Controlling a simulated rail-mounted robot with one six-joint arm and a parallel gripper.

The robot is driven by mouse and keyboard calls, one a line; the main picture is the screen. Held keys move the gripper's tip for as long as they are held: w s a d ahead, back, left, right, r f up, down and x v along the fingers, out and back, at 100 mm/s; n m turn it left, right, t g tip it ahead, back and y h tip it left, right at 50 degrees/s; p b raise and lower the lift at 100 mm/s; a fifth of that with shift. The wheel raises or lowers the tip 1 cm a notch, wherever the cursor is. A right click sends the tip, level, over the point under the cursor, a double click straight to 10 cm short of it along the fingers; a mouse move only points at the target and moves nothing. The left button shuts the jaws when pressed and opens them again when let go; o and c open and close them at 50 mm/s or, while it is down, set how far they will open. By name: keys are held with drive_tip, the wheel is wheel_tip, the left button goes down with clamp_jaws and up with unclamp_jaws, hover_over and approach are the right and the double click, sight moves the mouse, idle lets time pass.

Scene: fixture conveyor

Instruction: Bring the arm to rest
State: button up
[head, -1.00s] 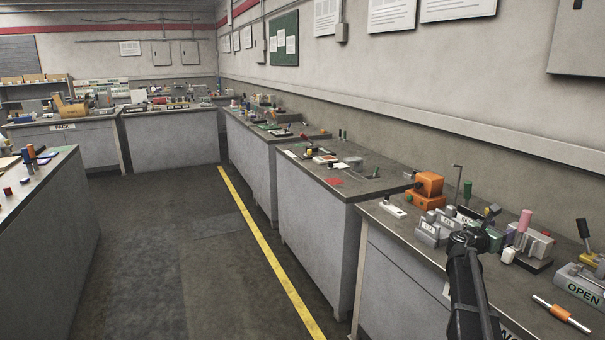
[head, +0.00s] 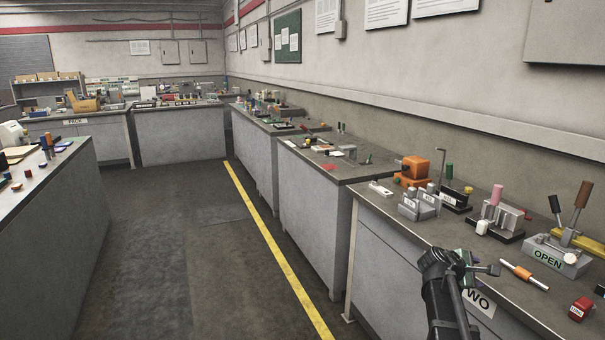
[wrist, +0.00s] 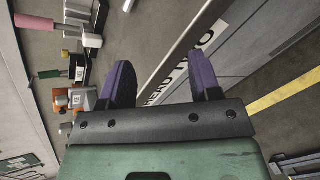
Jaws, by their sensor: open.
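My gripper (wrist: 163,66) shows in the wrist view with two purple fingers standing apart and nothing between them. Behind the fingers lie the bench's front edge and its dark-lettered white label. In the head view my arm rises from the bottom right and my gripper (head: 487,269) is near the front edge of the right-hand bench (head: 462,247), by the label marked "WO" (head: 480,302). The fingers are small and partly hidden in the head view.
The right bench carries an orange block fixture (head: 412,172), a pink-handled fixture (head: 496,196), a grey fixture marked OPEN (head: 556,256), an orange-banded rod (head: 523,274) and a red block (head: 580,309). A yellow line (head: 275,250) crosses the clear floor to the left.

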drive_tip(key=s+a+f+m+g+y+b, duration=0.15)
drive_tip(key=s+a+f+m+y, duration=0.25)
drive_tip(key=s+a+f, duration=0.45)
drive_tip(key=s+a+f+m+g+y+b, duration=0.1)
drive_tip(key=s+a+f+m+y+b, duration=0.4)
drive_tip(key=a, duration=0.7)
drive_tip(key=s+a+f+m+g+y, duration=0.2)
drive_tip(key=s+a+f+m+y, duration=0.1)
drive_tip(key=s+a, duration=0.6)
wheel_tip(320, 180, up, 20)
drive_tip(key=w+a+p, duration=0.1)
drive_tip(key=p, duration=1.9)
drive_tip(key=shift+w+a, duration=0.15)
drive_tip(key=shift+w, duration=0.05)
